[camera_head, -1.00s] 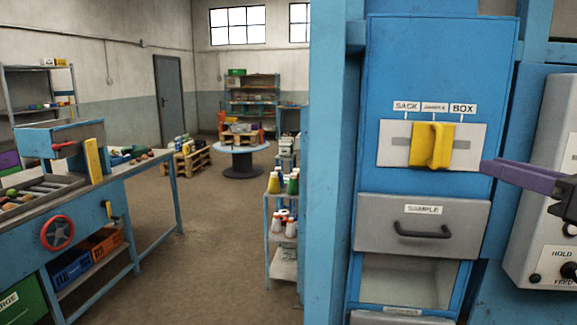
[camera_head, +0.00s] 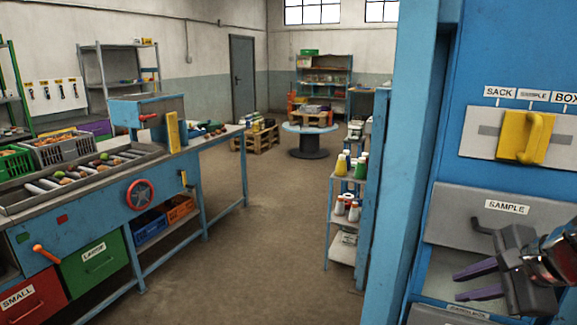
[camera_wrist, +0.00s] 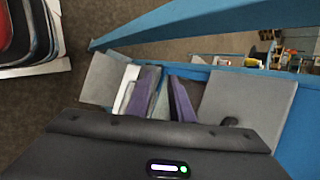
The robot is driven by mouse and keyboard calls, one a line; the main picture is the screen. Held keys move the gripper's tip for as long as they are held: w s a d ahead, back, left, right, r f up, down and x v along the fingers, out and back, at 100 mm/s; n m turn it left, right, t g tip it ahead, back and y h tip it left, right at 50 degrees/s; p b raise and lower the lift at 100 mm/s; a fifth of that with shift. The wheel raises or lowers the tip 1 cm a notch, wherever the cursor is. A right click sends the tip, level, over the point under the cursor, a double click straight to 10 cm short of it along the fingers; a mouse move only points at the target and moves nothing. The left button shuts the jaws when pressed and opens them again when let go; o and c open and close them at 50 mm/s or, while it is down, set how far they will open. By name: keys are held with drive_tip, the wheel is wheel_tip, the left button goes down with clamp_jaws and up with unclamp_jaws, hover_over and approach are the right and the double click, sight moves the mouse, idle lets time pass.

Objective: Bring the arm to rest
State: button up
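My gripper (camera_head: 457,286) is at the lower right of the head view, in front of the blue cabinet, close to the grey SAMPLE front (camera_head: 455,212). Its two purple fingers point left with a gap between them, and I see nothing held. In the wrist view the fingers (camera_wrist: 165,90) also stand apart, with pale surfaces beyond them. My wrist hides part of the SAMPLE front and the recess below it. The yellow handle (camera_head: 525,137) above sits under the middle SAMPLE label, between SACK and BOX.
A blue post (camera_head: 408,150) stands left of the cabinet. A shelf with bottles (camera_head: 343,228) is beyond it. At left is a blue sorting bench (camera_head: 100,228) with crates and drawers. A round table (camera_head: 310,128) stands far back. The floor between is clear.

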drive_tip(key=s+a+f+n+g+h, duration=0.1)
drive_tip(key=s+a+f+n, duration=0.3)
drive_tip(key=a+n, duration=0.5)
drive_tip(key=s+a+f+n+h, duration=0.1)
drive_tip(key=s+a+f+n, duration=0.3)
drive_tip(key=a+n, duration=0.5)
drive_tip(key=s+n, duration=0.1)
drive_tip(key=s, duration=0.1)
drive_tip(key=shift+s+a+f+g, duration=0.15)
drive_tip(key=shift+s+g, duration=0.15)
drive_tip(key=shift+g, duration=0.1)
